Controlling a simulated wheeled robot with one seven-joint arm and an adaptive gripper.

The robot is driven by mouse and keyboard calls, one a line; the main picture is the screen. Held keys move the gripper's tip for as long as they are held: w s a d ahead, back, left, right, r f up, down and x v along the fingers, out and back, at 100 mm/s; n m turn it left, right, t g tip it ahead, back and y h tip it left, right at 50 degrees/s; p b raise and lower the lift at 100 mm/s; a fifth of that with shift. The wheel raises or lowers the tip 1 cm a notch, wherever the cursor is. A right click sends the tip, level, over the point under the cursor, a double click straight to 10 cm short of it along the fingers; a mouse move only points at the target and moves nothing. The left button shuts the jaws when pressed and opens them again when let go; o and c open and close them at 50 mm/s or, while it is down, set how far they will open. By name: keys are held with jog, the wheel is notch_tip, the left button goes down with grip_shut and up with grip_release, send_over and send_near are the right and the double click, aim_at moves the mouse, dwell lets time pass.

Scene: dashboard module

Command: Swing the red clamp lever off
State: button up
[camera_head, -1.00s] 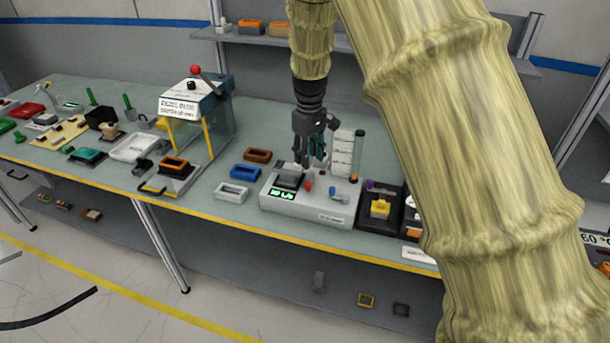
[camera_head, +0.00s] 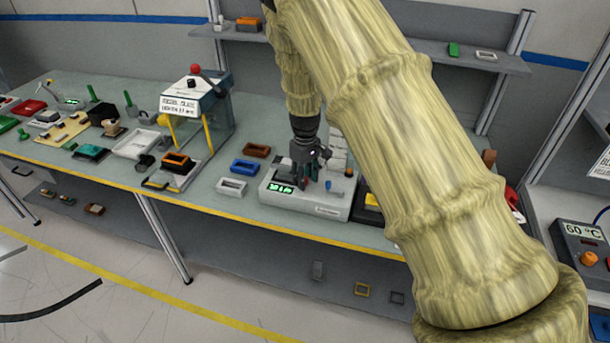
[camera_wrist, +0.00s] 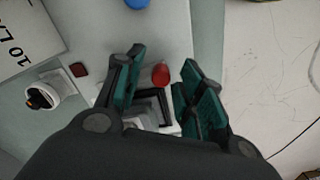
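The red clamp lever (camera_wrist: 161,75) shows from above as a small red knob in the wrist view. It lies between and just beyond the two fingertips of my gripper (camera_wrist: 158,80), apart from both. My gripper is open, with green pads on its fingers. In the head view my gripper (camera_head: 309,180) points down over the white dashboard module (camera_head: 290,205), which has a lit green display. The red lever there (camera_head: 328,185) is a small red spot beside the fingers. A dark square frame (camera_wrist: 152,107) lies under the gripper in the wrist view.
A stand with a red ball (camera_head: 196,69) is farther left. The bench's yellow front edge (camera_head: 240,212) is close.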

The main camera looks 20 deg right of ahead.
jog(key=shift+s+r, duration=0.1)
jog(key=shift+s, duration=0.05)
grip_shut()
jog(key=shift+w+a+m, duration=0.25)
jog(key=shift+m, duration=0.55)
grip_release()
